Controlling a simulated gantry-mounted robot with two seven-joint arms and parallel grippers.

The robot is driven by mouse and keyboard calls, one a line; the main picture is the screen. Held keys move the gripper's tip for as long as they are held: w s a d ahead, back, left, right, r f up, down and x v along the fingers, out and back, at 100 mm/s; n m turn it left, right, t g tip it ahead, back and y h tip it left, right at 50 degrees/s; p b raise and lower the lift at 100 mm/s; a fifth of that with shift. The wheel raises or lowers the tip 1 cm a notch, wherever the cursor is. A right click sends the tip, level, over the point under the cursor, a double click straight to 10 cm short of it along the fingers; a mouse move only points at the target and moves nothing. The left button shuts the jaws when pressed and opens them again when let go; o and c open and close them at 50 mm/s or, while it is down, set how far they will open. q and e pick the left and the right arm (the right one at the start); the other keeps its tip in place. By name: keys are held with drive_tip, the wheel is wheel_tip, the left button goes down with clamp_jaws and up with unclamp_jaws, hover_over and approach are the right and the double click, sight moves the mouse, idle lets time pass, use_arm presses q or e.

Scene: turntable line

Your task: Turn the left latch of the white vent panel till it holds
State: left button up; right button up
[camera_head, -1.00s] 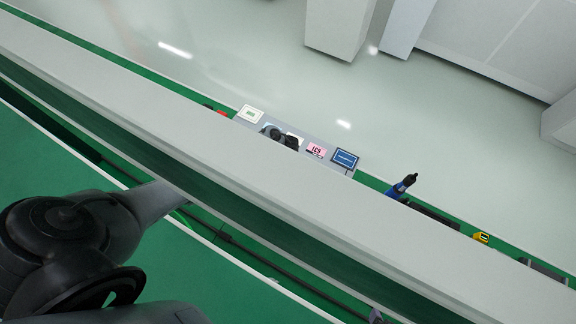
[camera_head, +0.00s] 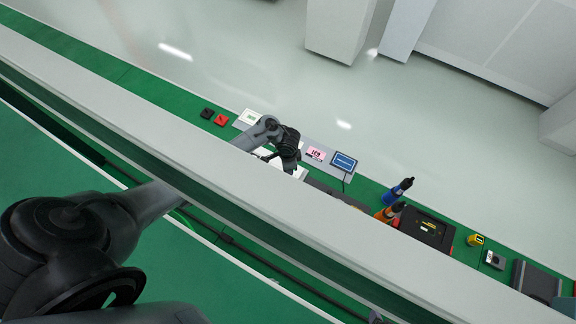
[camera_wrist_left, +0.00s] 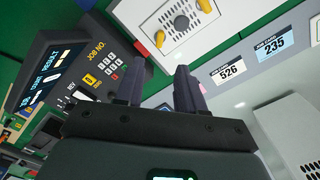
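The white vent panel (camera_wrist_left: 183,28) is at the top of the left wrist view, partly cut off by the frame edge. It has a grey knob (camera_wrist_left: 181,20) and two yellow latches, one at the left (camera_wrist_left: 160,39) and one at the right (camera_wrist_left: 205,5). My left gripper (camera_wrist_left: 160,70) is open and empty. Its fingertips point at the panel's lower edge, near the left latch; whether they touch it I cannot tell. My right gripper is not in view.
A dark console (camera_wrist_left: 75,75) with a screen and keys stands close on the left of the wrist view. Number cards (camera_wrist_left: 229,69) lie on the right. In the head view, a long pale beam (camera_head: 200,165) crosses the scene; bottles (camera_head: 397,191) and a black case (camera_head: 427,229) stand beyond.

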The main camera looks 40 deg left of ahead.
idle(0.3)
use_arm(q)
drive_tip(key=w+a+r+m+y, duration=0.2)
drive_tip(key=w+a+r+m, duration=0.1)
drive_tip(key=w, duration=0.2)
drive_tip(key=s+d+f+n+b, duration=0.1)
drive_tip(key=f, duration=0.3)
drive_tip(key=s+d+f+n+h+b, duration=0.1)
drive_tip(key=s+f+b, duration=0.1)
drive_tip(key=f, duration=0.3)
drive_tip(key=s+d+f+n+h+b, duration=0.1)
drive_tip(key=f, duration=0.3)
drive_tip(key=shift+s+d+f+b, duration=0.2)
drive_tip(key=shift+s+f+b, duration=0.05)
drive_tip(key=shift+f+b, duration=0.15)
clamp_jaws()
